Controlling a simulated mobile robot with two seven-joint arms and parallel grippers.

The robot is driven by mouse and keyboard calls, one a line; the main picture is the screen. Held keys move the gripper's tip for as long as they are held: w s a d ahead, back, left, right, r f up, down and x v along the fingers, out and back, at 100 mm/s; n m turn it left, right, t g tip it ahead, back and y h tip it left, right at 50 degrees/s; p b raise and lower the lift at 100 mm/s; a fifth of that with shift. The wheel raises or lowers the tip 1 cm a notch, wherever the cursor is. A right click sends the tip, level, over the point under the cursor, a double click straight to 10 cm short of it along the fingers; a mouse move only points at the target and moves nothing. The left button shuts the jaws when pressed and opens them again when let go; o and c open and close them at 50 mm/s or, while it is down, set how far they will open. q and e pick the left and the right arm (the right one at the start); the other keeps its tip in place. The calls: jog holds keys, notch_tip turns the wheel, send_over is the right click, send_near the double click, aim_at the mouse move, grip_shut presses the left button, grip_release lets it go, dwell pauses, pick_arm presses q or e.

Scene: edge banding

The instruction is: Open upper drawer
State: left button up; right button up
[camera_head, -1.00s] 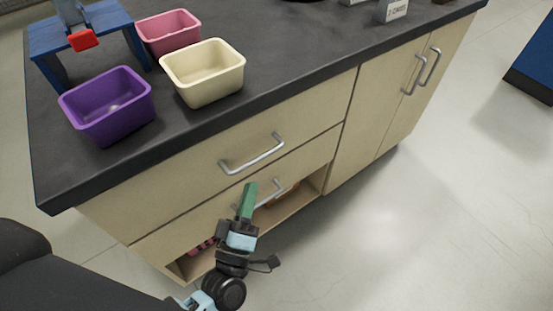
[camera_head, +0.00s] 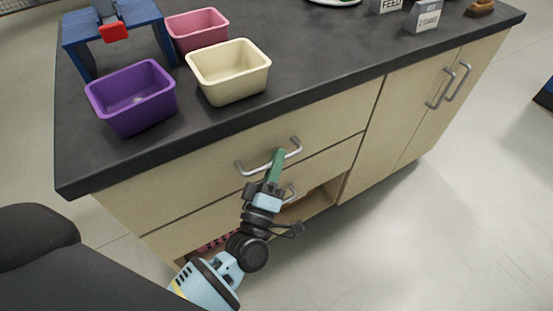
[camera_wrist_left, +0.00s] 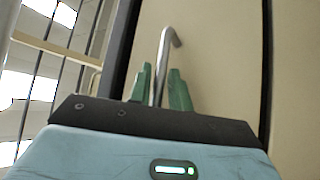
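The upper drawer (camera_head: 190,185) is a pale wooden front under the dark counter and looks closed. Its silver bar handle (camera_head: 249,171) is partly hidden by my left gripper (camera_head: 278,156), which reaches it from below and in front. In the left wrist view, the handle (camera_wrist_left: 161,65) runs between the two green fingers of my left gripper (camera_wrist_left: 160,90). The fingers are apart, one on each side of the bar, with a gap on the right side. My right gripper is not in view.
Below is the lower drawer (camera_head: 330,164) with its own handle (camera_head: 291,192) and an open space beneath. Cupboard doors (camera_head: 400,115) stand at the right. Purple (camera_head: 135,108), cream (camera_head: 235,85) and pink (camera_head: 198,42) bins sit on the counter (camera_head: 320,70).

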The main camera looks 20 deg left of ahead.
pick_arm(q)
jog(key=shift+w+r, duration=0.1)
jog(key=shift+w, duration=0.05)
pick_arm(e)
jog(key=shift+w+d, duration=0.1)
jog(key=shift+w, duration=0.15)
pick_arm(q)
grip_shut()
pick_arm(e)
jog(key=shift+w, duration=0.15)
